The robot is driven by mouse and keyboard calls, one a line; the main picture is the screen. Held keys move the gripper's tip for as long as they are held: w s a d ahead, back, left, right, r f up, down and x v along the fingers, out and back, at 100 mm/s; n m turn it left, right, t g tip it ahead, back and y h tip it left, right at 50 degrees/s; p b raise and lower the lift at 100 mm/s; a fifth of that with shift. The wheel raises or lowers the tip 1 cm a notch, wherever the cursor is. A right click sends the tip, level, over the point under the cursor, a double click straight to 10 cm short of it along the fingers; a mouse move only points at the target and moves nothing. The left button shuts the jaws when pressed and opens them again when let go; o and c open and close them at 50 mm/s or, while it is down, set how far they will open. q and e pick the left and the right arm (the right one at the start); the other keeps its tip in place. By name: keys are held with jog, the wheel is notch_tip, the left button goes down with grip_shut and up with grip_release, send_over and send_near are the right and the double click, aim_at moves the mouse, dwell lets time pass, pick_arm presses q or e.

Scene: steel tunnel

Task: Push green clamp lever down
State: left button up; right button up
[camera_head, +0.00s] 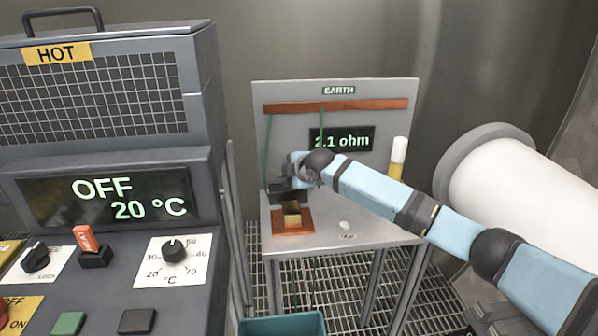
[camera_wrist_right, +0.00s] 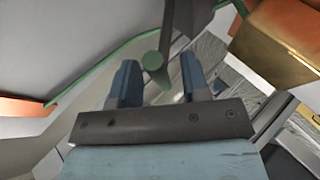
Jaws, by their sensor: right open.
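My right gripper (camera_head: 297,170) reaches in from the right over the EARTH bench, in front of its upright panel. In the right wrist view the gripper (camera_wrist_right: 158,78) is open, its two blue fingers apart. The green clamp lever (camera_wrist_right: 152,62), with a round end, shows between and just beyond the fingertips. I cannot tell whether they touch it. In the head view the lever is hidden behind the gripper. A dark clamp part (camera_head: 288,192) shows just below the gripper, above a brass block on a copper plate (camera_head: 291,230). My left gripper is not in view.
The panel carries a copper bar (camera_head: 340,105), green wires and a display (camera_head: 342,139) reading 2.1 ohm. A white-and-yellow cylinder (camera_head: 398,155) stands at the bench's right. A HOT oven unit (camera_head: 105,130), display OFF 20 °C, fills the left. A white pipe (camera_head: 520,195) is at right.

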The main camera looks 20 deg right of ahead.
jog(key=v, duration=1.3)
jog(key=shift+p, duration=0.3)
